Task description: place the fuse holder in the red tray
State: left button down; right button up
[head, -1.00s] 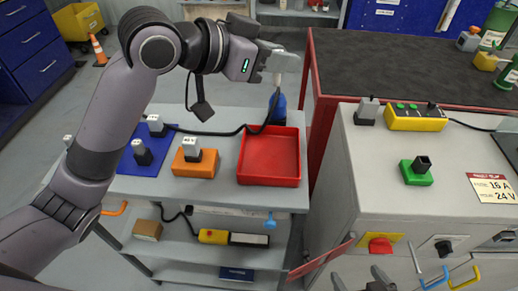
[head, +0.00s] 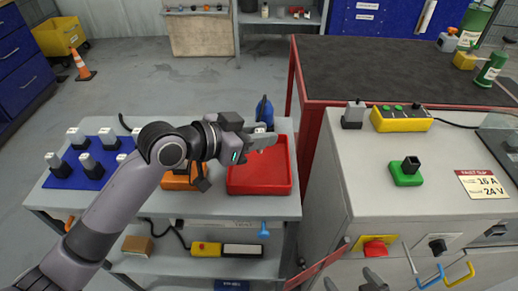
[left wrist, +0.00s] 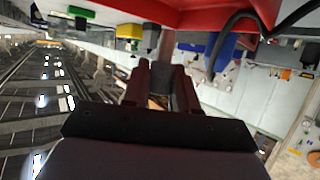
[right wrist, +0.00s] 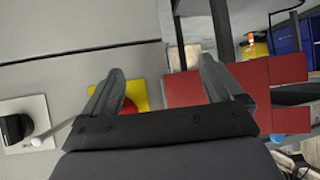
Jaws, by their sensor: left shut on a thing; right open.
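The red tray (head: 232,184) lies on the grey bench at the centre, and its visible floor is empty. My left gripper (head: 268,141) is above the tray's far part, its arm reaching in from the left. It is shut on a dark grey piece, seemingly the fuse holder (left wrist: 176,90), mostly hidden between the fingers in the left wrist view. The piece looks clear of the tray floor. My right gripper (right wrist: 160,85) is open and empty in front of the grey cabinet; its fingertips show at the head view's bottom edge (head: 360,281).
A blue mat (head: 50,183) with several grey-topped holders lies left of the tray. An orange block (head: 180,182) is partly behind my arm. A blue object (head: 264,110) stands behind the tray. The grey cabinet (head: 345,185) on the right carries a green base with a black socket (head: 408,168).

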aim_at(259, 153)
pick_arm(q)
jog(key=shift+f, duration=2.2)
jog(key=c, duration=0.9)
grip_release()
jog(key=shift+f, duration=0.15)
jog(key=v, duration=1.2)
jog(key=shift+b, duration=0.4)
jog(key=shift+s, duration=0.15)
